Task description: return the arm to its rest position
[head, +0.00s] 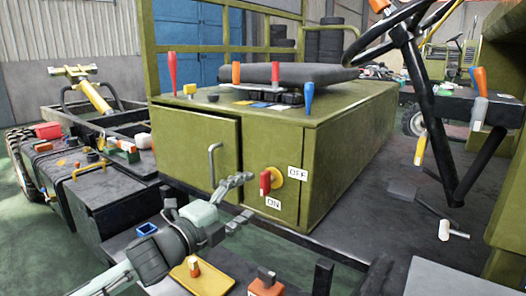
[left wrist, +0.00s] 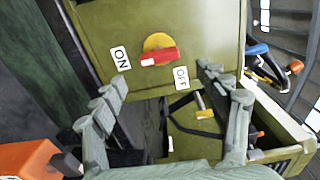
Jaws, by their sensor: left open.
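My left arm (head: 150,255) reaches in from the lower left in the head view. Its grey gripper (head: 243,201) has its fingers spread apart, empty, in front of the olive cabinet (head: 340,130). In the left wrist view, the gripper (left wrist: 162,76) shows a wide gap between its fingers. Past the fingers is a red switch handle (left wrist: 158,57) on a yellow disc, with ON and OFF labels. The handle also shows in the head view (head: 265,183), upright, just right of the upper finger and apparently clear of it. My right gripper is out of view.
A cabinet door with a grey pull handle (head: 212,165) stands slightly ajar. Below the gripper are a yellow tray (head: 218,285) and an orange block (head: 265,289). A steering wheel (head: 400,30) and its black column are at the right. A cluttered black frame (head: 95,190) lies left.

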